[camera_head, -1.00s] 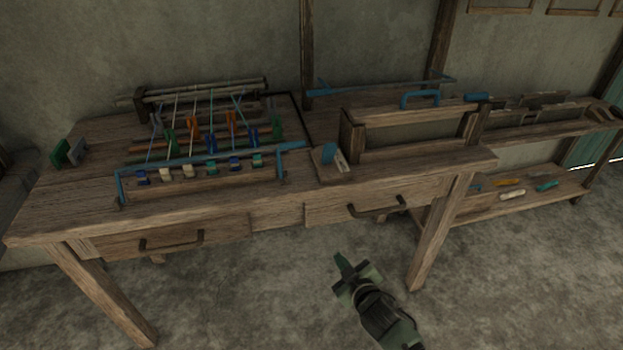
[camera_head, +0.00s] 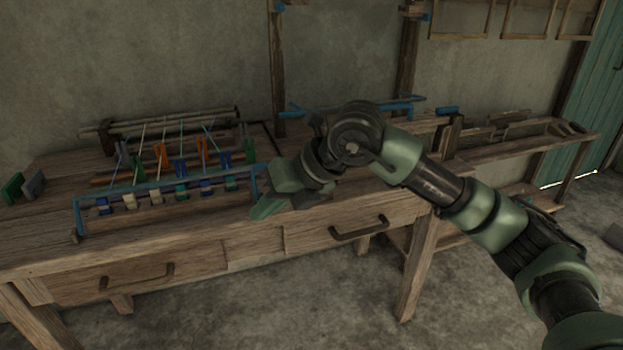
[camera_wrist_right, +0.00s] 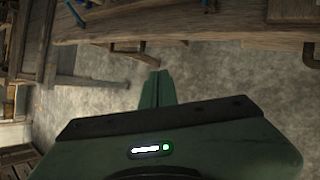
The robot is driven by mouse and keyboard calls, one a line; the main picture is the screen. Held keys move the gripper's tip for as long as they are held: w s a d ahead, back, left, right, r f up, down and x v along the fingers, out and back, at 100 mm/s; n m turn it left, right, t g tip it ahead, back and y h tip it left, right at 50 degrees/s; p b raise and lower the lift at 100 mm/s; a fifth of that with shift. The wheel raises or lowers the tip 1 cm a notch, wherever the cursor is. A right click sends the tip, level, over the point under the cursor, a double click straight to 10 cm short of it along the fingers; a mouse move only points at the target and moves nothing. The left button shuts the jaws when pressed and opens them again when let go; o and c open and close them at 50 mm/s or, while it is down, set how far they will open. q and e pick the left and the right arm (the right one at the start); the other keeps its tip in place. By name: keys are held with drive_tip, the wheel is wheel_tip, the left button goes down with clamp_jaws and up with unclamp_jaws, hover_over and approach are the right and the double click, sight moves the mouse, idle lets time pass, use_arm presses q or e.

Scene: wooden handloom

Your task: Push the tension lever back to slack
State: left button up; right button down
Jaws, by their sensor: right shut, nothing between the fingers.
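The wooden handloom (camera_head: 85,217) sits on the left half of the bench, with coloured clips and threads behind a blue front bar (camera_head: 160,187). I cannot pick out the tension lever for sure. The small wooden block with a blue upright piece, seen earlier right of the loom, is now hidden behind my right arm. My right gripper (camera_head: 262,209) is shut and empty, at the bench's front edge just right of the loom. In the right wrist view its closed fingers (camera_wrist_right: 158,88) point toward the bench edge. My left gripper is out of view.
The bench front has two drawers with dark handles (camera_head: 358,229). A long blue bar (camera_head: 405,104) lies at the back of the bench. The floor in front is clear.

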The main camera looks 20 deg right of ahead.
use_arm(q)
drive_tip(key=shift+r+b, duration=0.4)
use_arm(e)
drive_tip(key=w+d+r+m+t+h, duration=0.1)
drive_tip(key=d+r+h, duration=0.1)
drive_tip(key=d, duration=0.4)
drive_tip(key=w+d+r+m+t+h, duration=0.1)
drive_tip(key=d+r+h, duration=0.1)
drive_tip(key=d+h, duration=0.2)
drive_tip(key=d, duration=0.3)
drive_tip(key=shift+w+r+t+h, duration=0.3)
drive_tip(key=shift+r+t, duration=0.1)
drive_tip(key=shift+f, duration=0.1)
